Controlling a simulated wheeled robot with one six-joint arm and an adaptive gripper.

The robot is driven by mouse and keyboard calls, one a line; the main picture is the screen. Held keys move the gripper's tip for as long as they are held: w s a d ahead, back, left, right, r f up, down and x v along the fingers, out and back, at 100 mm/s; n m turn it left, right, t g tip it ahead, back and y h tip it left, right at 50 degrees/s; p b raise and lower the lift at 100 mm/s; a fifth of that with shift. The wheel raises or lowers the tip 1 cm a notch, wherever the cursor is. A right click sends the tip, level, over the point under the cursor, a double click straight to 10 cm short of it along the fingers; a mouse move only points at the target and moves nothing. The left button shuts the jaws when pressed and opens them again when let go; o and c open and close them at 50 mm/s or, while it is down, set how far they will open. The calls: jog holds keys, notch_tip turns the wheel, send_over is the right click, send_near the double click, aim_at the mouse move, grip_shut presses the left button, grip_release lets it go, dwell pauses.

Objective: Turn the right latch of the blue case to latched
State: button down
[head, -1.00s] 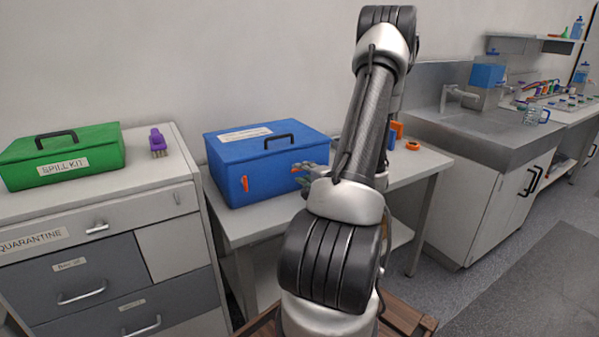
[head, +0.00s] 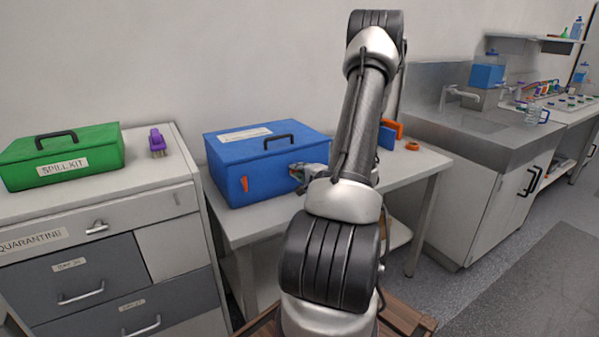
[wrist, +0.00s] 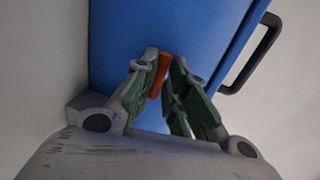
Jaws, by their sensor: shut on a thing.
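The blue case (head: 262,178) sits on the table with its lid down and its black handle on top. Its left latch (head: 244,184) is orange and stands nearly upright, slightly tilted. My gripper (head: 298,176) is at the right part of the case's front face. In the wrist view, the orange right latch (wrist: 159,75) lies between the fingertips of my gripper (wrist: 163,80), which are shut on it. It is partly covered by the fingers, and its exact angle on the case is hard to tell. The blue case (wrist: 130,25) fills the background there.
A green spill kit (head: 62,158) and a purple object (head: 157,142) are on the drawer cabinet at left. Orange items (head: 412,146) lie on the table right of my arm. A sink counter stands further right.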

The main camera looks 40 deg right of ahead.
jog(key=shift+s+f, duration=0.1)
jog(key=shift+f, duration=0.05)
jog(key=shift+a+f+m+t+y, duration=0.1)
jog(key=shift+m+t+y, duration=0.35)
jog(key=shift+m, duration=2.1)
jog(key=shift+d+f+m+t+y, duration=0.1)
jog(key=shift+m+t+y, duration=0.35)
jog(key=shift+m, duration=2.15)
jog(key=shift+a+f+m+t+y, duration=0.1)
jog(key=shift+m+t+y, duration=0.35)
jog(key=shift+m, duration=2.1)
jog(key=c, duration=1.5)
grip_release()
jog(key=shift+r, duration=0.1)
jog(key=shift+r, duration=0.1)
